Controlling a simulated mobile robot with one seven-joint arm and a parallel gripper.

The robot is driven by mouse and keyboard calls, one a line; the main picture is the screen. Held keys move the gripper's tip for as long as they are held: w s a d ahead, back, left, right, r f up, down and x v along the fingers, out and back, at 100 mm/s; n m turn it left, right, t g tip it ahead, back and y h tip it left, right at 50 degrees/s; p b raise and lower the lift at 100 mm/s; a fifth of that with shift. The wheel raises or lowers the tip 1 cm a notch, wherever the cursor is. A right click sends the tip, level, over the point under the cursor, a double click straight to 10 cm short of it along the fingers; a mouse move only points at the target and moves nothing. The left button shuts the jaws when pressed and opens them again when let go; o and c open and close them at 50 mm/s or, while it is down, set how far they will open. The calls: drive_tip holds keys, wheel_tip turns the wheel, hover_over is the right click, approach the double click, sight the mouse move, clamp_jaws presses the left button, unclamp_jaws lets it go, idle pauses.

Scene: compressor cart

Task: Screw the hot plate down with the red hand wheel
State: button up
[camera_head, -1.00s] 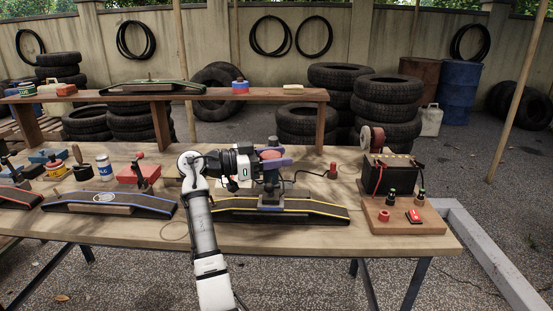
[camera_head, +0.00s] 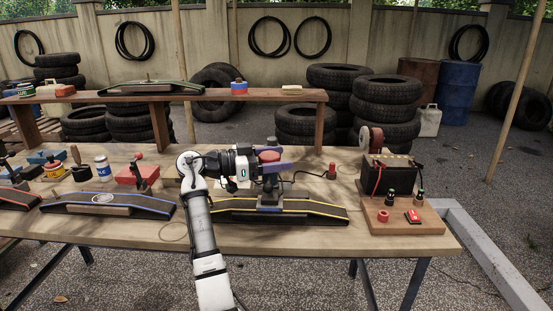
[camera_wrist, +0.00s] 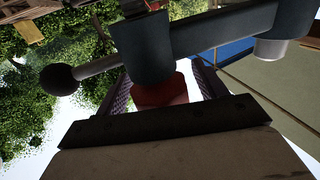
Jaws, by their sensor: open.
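The hot plate clamp (camera_head: 270,201) stands on the yellow-edged black rubber strip (camera_head: 318,210) on the bench. Its red hand wheel (camera_head: 269,156) sits high on the clamp, below a dark grey top part (camera_head: 271,141). My gripper (camera_head: 274,162) reaches in from the left, with its purple fingers on either side of the wheel. In the wrist view a red part, seemingly the wheel (camera_wrist: 168,91), lies between the two fingers, with light gaps beside it, so the jaws are open. A dark cylinder and a bar with a ball knob (camera_wrist: 58,79) show above it. The hot plate itself is mostly hidden.
A cable runs right from the clamp to a red-ended plug (camera_head: 332,170). A battery (camera_head: 388,175) on a wooden board stands at the right. A blue-edged strip (camera_head: 107,203), bottles and a red block (camera_head: 138,176) lie left. A raised shelf (camera_head: 200,97) spans behind.

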drive_tip(key=b+v, duration=0.1)
drive_tip(key=v, duration=1.2)
drive_tip(key=shift+a, duration=0.35)
drive_tip(key=shift+s, duration=0.1)
